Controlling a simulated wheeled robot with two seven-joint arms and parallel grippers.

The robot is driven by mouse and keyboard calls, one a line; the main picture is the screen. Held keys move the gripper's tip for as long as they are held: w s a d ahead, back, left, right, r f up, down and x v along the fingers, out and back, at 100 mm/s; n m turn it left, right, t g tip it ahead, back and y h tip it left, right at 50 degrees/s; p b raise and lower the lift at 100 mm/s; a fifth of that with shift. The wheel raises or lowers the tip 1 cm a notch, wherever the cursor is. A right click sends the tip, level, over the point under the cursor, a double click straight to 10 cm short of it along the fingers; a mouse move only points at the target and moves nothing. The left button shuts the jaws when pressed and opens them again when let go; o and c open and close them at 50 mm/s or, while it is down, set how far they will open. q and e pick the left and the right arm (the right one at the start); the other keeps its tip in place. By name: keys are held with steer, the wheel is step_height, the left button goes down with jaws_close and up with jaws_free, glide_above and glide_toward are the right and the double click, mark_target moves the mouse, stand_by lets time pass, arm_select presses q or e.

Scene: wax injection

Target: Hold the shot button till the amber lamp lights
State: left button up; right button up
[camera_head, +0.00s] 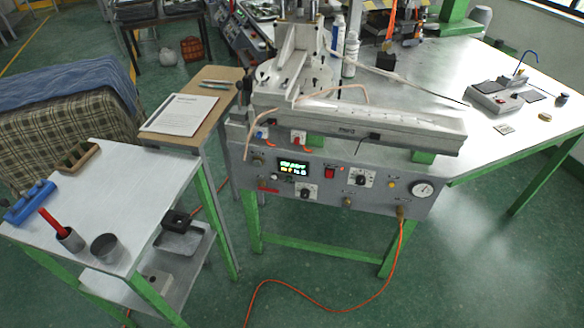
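The wax injector's front panel (335,200) faces me near the middle of the head view. It has a lit display (293,167) with green and yellow characters, a red rocker-like switch (329,172), two black knobs (361,180) on white plates and a round pressure gauge (422,190). A small round yellow-amber piece (391,185) sits left of the gauge; I cannot tell whether it is the lamp or a button, or whether it is lit. No shot button can be identified for sure at this size. Neither of my grippers is in view.
An orange hose (401,245) hangs from the panel's right end to the green floor. A white side table (140,195) at left bears a blue rack (30,202), cups and a red-handled tool. A clipboard (180,114) lies behind it. The bench (450,70) extends right.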

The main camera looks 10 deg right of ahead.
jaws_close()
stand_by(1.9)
